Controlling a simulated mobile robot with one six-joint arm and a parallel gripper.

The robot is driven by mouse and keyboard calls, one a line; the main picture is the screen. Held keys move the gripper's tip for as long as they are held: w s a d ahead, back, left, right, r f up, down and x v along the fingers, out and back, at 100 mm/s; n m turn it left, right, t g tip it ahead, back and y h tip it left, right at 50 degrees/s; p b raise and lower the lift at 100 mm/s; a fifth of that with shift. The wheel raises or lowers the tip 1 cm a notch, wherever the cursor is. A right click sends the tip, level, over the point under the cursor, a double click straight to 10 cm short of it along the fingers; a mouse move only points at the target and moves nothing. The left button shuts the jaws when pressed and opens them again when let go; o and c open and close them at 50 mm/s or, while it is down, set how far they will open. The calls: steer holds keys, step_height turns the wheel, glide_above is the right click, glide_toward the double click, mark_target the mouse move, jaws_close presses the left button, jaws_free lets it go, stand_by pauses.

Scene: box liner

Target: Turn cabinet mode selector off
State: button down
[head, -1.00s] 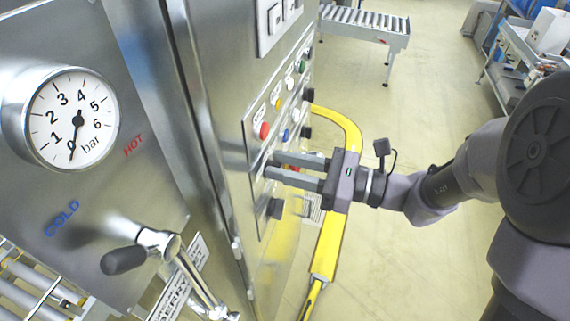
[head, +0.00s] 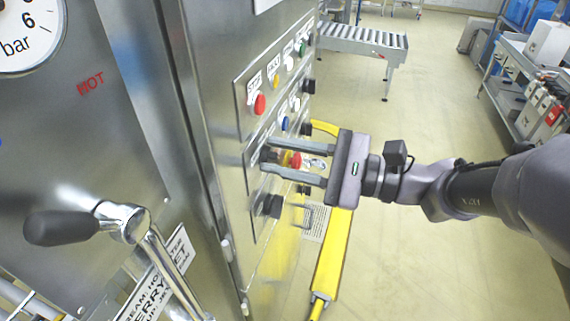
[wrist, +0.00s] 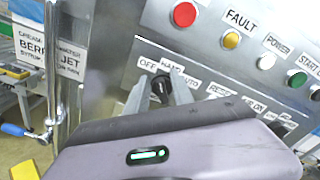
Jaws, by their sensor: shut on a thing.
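The mode selector is a small black knob (wrist: 160,87) on the steel cabinet panel, under the labels OFF, HAND and AUTO in the wrist view. My gripper (wrist: 159,94) has one finger on each side of the knob and is shut on it. In the head view my gripper (head: 266,162) reaches the panel from the right, and its fingertips partly hide the knob. The knob's black body sits below the HAND label; its exact pointer direction is hard to read.
A red button (head: 260,104) and several small lamps sit above the selector. Another black knob (head: 272,206) is below it. A lever with a black handle (head: 62,226) juts out at the left. A yellow rail (head: 332,255) stands behind my gripper. Open floor lies right.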

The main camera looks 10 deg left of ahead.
steer(key=shift+s+f+n+b, duration=0.15)
steer(key=shift+f+n+b, duration=0.1)
steer(key=shift+n+b, duration=0.65)
steer(key=shift+r, duration=0.1)
steer(key=c, duration=1.5)
jaws_free()
steer(key=d, duration=0.5)
steer(key=s+d+p, duration=0.1)
steer(key=d, duration=0.5)
steer(key=d+p, duration=0.1)
steer(key=d, duration=0.5)
steer(key=shift+s+d, duration=0.15)
steer(key=shift+d, duration=0.05)
